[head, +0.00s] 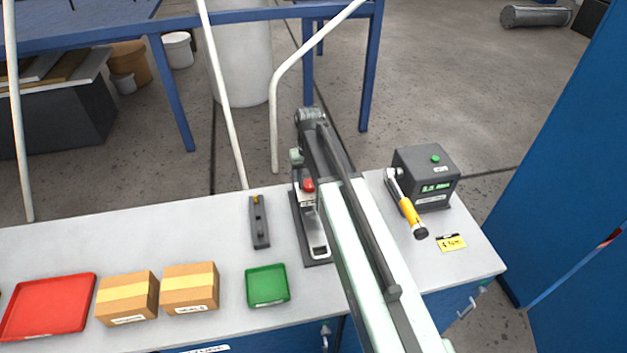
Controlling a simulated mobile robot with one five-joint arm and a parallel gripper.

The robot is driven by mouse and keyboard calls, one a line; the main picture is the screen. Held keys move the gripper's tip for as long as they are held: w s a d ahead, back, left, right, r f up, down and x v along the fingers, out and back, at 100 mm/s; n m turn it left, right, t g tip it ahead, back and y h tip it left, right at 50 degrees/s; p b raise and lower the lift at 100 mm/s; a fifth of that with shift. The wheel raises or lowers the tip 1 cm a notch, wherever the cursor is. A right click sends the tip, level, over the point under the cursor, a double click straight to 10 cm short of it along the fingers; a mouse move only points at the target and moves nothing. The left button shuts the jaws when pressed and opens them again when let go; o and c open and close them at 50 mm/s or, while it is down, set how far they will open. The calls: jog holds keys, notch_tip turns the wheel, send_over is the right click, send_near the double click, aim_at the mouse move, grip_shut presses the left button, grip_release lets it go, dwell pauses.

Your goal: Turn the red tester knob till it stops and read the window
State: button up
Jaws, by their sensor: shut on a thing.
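The red tester knob (308,185) sits at the upper part of a long dark grey tester (318,262) on the grey-white bench. A pale block with a small window-like face (308,201) lies just below the knob; I cannot read anything in it. My arm reaches in from the lower right and bends down at the tester. My gripper (299,178) is at the knob, shut on it, and small in this view. The fingertips are partly hidden by my arm and the knob. The right side of the tester is covered by my arm.
Left are a small grey fixture (259,225), a green tray (267,286), two cartons (190,288) and a red tray (48,306). The left bench middle is clear.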

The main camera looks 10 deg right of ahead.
aim_at(309, 183)
jog(key=shift+w, duration=0.15)
jog(key=o, duration=1.4)
jog(key=shift+c, duration=0.2)
notch_tip(309, 183, up, 8)
jog(key=p, duration=0.8)
jog(key=shift+f, duration=0.15)
